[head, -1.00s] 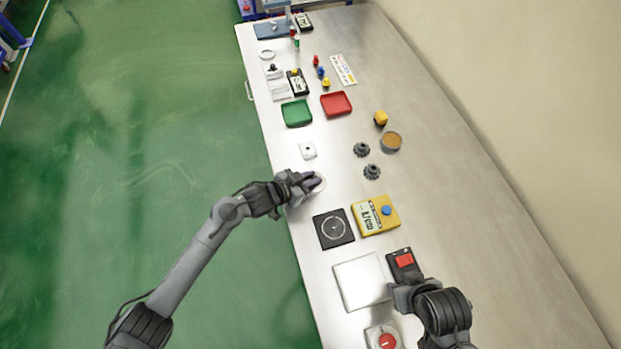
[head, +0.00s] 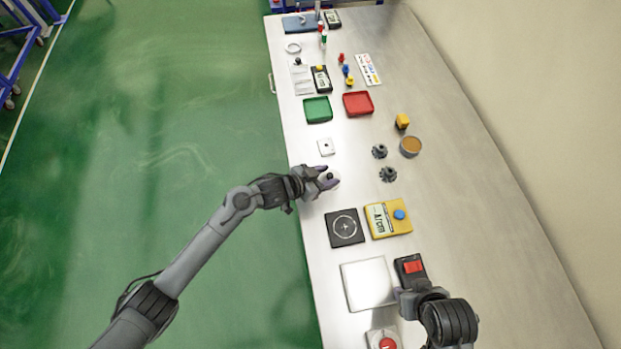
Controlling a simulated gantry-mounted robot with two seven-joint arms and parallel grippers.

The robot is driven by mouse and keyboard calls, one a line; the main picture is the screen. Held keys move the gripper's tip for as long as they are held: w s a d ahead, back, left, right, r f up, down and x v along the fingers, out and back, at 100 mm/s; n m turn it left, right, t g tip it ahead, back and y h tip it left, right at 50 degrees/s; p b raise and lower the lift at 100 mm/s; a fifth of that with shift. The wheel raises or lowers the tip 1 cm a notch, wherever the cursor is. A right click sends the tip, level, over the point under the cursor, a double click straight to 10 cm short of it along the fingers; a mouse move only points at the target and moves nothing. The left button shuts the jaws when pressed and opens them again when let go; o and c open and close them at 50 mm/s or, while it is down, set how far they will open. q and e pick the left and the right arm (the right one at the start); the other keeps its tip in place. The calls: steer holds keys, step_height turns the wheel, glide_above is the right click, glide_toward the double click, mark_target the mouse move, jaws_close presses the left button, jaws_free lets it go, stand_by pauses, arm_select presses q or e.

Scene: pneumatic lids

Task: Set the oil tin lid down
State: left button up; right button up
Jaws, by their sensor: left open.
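The oil tin lid appears to be the pale round disc (head: 334,183) with a dark knob, lying near the left edge of the table. My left gripper (head: 326,177) is at the disc, its fingers open on either side of the knob and partly hiding the disc. An open round tin (head: 411,147) with amber contents stands to the right, farther back. My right gripper (head: 405,296) is low at the right, beside a black box with a red top (head: 412,268). Its fingers are too hidden to tell their opening.
A black square plate with a ring mark (head: 344,228) and a yellow device with a blue button (head: 388,219) lie nearer. The table's right side is clear.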

arm_select(q)
steer(key=p+v, duration=0.1)
steer(key=v, duration=1)
steer(key=shift+s+a, duration=0.2)
steer(key=shift+a, duration=0.1)
arm_select(e)
steer(key=shift+a+r, duration=0.15)
steer(key=shift+r, duration=0.55)
arm_select(q)
steer(key=s+a+n+g+y, duration=0.2)
steer(key=s+a+n+y, duration=0.2)
steer(key=s+a, duration=0.3)
steer(key=s+a+n+g+y, duration=0.2)
steer(key=s+a+n+y, duration=0.2)
steer(key=s, duration=1.2)
steer(key=a+y, duration=0.1)
steer(key=a, duration=0.2)
steer(key=shift+s+f, duration=0.35)
steer(key=shift+a, duration=0.15)
step_height(320, 180, up, 21)
steer(key=p, duration=2.1)
arm_select(e)
step_height(320, 180, up, 21)
